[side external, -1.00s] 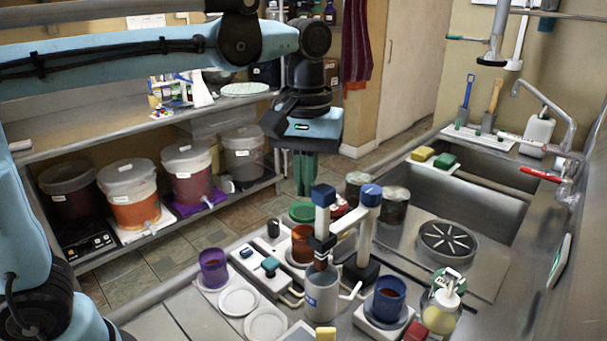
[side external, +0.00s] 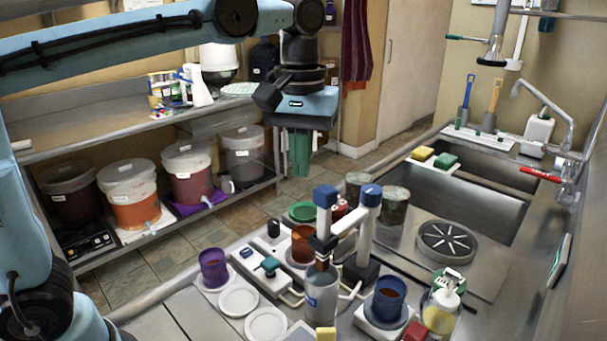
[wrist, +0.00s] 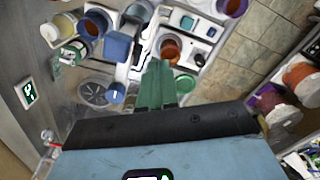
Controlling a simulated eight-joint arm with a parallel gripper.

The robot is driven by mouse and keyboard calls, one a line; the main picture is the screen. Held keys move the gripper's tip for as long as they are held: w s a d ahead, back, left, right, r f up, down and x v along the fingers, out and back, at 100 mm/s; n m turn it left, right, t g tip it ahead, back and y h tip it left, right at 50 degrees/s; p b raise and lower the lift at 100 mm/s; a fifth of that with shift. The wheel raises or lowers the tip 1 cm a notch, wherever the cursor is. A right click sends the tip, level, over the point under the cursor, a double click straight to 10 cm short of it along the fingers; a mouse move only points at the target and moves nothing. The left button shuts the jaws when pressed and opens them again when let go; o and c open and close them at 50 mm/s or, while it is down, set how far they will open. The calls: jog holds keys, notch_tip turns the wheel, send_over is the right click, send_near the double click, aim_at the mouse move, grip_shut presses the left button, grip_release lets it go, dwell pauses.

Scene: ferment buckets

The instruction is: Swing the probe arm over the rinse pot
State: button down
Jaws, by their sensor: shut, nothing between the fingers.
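The probe arm (side external: 345,226) is a pale bar in the side view. It runs from a blue-capped post (side external: 368,225) on a dark base to a blue-topped probe (side external: 324,222) at its left end. The probe stands over a grey labelled pot (side external: 322,295), and its lower end is hard to make out. I cannot tell which vessel is the rinse pot. My gripper (side external: 300,174), with green fingers, is shut and empty. It hangs above and behind the probe arm, apart from it. In the wrist view my fingers (wrist: 157,66) point toward the cluster of cups.
A purple cup (side external: 213,268), a brown-orange cup (side external: 303,244) and a blue cup (side external: 389,297) stand around the probe arm. A soap pump bottle (side external: 442,310) is at the front right. The sink (side external: 450,205) lies behind. Lidded buckets (side external: 130,195) fill the low shelf at left.

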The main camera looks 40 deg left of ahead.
jog(key=shift+r, duration=1.65)
